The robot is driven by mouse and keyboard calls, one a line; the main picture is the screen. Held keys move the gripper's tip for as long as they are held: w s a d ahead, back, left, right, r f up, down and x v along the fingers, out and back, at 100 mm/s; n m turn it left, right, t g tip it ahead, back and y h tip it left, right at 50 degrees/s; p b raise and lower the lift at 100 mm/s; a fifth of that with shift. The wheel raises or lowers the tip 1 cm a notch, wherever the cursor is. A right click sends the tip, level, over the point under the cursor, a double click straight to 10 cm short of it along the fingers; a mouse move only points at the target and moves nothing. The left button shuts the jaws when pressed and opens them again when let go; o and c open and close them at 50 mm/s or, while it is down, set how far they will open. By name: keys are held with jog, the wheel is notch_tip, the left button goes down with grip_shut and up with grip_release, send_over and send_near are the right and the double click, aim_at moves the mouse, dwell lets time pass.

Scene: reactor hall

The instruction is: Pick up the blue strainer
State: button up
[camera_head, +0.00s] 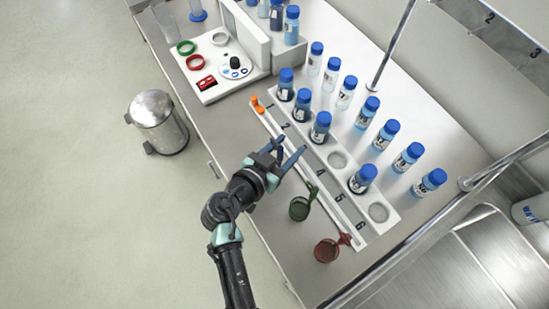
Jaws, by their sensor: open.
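My gripper (293,146) is open above the front edge of the white numbered strip (325,205), near number 3. A small dark blue piece (280,153) shows between its fingers. It may be part of the blue strainer, but the gripper covers most of that spot and I cannot tell. A green strainer (299,209) and a red strainer (327,250) hang at the strip's near side, to the right of my gripper. An orange piece (256,103) sits at the strip's far left end.
Blue-capped bottles stand in a white rack (337,160) behind the strip, with more bottles (386,134) behind them. A white device (212,61) with coloured rings is at the back left. A metal rail (425,225) borders the right. A metal bin (157,122) stands on the open floor.

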jog(key=shift+c, duration=0.2)
grip_shut()
dwell(0.3)
